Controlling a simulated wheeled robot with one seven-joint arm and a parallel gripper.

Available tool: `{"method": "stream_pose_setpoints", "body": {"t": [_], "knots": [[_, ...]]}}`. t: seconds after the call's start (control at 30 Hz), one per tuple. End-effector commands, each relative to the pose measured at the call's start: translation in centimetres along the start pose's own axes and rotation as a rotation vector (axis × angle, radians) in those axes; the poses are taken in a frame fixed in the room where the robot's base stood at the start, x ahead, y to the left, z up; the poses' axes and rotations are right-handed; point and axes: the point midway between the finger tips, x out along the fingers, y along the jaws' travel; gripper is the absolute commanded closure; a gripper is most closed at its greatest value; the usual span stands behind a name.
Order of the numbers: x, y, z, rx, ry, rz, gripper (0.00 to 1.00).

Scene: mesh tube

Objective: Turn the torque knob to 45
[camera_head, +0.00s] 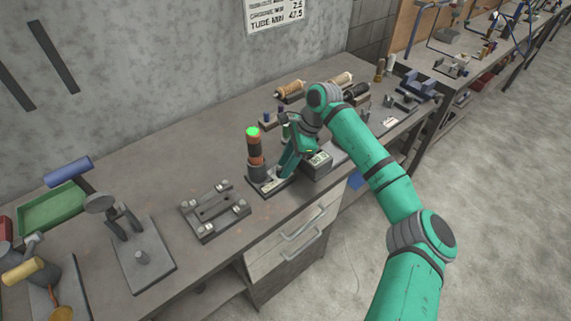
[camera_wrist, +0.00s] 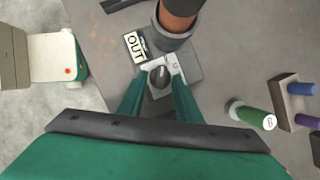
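The torque device stands near the table's front edge in the head view. It has a dark and orange column (camera_head: 256,155) with a green lit top (camera_head: 252,132) on a flat base (camera_head: 262,187). The fingers look apart, with narrow gaps at the knob. The dial marks are too small to read.
A grey fixture plate (camera_head: 214,211) lies left of the device. A grey box with a small display (camera_head: 318,164) is close on its right. In the wrist view, a white and green cylinder (camera_wrist: 252,115) and a block with coloured pegs (camera_wrist: 292,95) are at right.

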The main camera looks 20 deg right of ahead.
Motion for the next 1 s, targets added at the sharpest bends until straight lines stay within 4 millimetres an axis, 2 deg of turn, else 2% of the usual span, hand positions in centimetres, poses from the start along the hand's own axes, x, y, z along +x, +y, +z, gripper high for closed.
{"method": "stream_pose_setpoints", "body": {"t": [0.13, 0.27, 0.67, 1.0], "knots": [[0.03, -0.01, 0.11, -0.002, 0.0, 0.001, 0.69], [0.04, -0.01, 0.16, -0.002, 0.0, 0.001, 1.0], [0.02, 0.06, 0.15, 0.033, 0.0, -0.014, 1.0], [0.01, 0.38, 0.19, 0.237, -0.001, -0.1, 1.0]]}}
